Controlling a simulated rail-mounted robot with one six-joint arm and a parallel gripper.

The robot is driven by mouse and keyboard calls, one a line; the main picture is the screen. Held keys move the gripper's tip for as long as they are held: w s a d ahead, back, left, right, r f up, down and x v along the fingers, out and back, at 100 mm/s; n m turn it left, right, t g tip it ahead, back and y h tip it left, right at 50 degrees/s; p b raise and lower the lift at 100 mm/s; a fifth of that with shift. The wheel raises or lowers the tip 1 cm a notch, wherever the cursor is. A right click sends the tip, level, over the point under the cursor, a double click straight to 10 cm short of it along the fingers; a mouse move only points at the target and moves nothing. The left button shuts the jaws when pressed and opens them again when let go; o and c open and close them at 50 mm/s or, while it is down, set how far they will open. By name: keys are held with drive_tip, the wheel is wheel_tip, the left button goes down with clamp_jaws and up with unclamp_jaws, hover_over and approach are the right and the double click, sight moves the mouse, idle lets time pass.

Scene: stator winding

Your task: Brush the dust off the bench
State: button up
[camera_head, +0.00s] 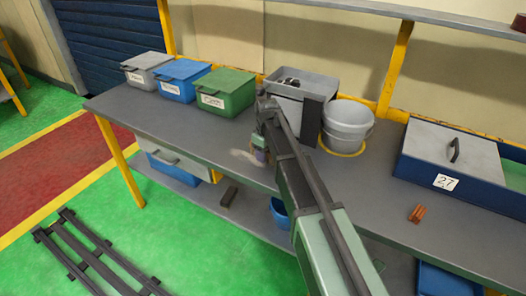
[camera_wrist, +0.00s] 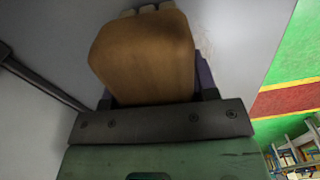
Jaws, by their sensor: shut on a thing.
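My gripper (camera_head: 261,148) is low over the front part of the grey bench (camera_head: 190,117). In the wrist view my gripper (camera_wrist: 155,95) is shut on a brush (camera_wrist: 143,55) with a tan wooden body. Pale bristle tufts show at its far end; I cannot tell whether they touch the bench. A pale patch of dust (camera_head: 240,156) lies on the bench just left of my gripper, near the front edge. A faint smudge also shows beside the brush in the wrist view. My arm hides part of the bench behind and right of it.
Grey, blue and green lidded bins (camera_head: 225,92) stand at the back left. A grey open box (camera_head: 300,82) and a grey bucket (camera_head: 347,122) stand behind my arm. A blue case (camera_head: 455,171) marked 27 and small copper-coloured pieces (camera_head: 418,213) are on the right.

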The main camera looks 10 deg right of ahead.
sight(231, 148)
drive_tip(key=shift+s+d, duration=0.55)
drive_tip(key=shift+d, duration=0.2)
drive_tip(key=shift+s+d, duration=0.55)
drive_tip(key=shift+d, duration=0.2)
drive_tip(key=shift+s+a+f, duration=0.1)
drive_tip(key=shift+s+a, duration=0.6)
drive_tip(key=shift+s, duration=0.15)
drive_tip(key=shift+c, duration=0.3)
drive_tip(key=shift+w+a, duration=1.1)
drive_tip(key=shift+a, duration=0.25)
drive_tip(key=shift+w+a, duration=1.15)
drive_tip(key=shift+a, duration=0.15)
drive_tip(key=shift+w+a, duration=1.1)
drive_tip(key=shift+a, duration=0.25)
drive_tip(key=shift+w+a, duration=1.2)
drive_tip(key=shift+a, duration=0.25)
drive_tip(key=shift+w+a, duration=1.15)
drive_tip(key=shift+a, duration=0.3)
wheel_tip(231, 148, up, 6)
drive_tip(key=p, duration=0.6)
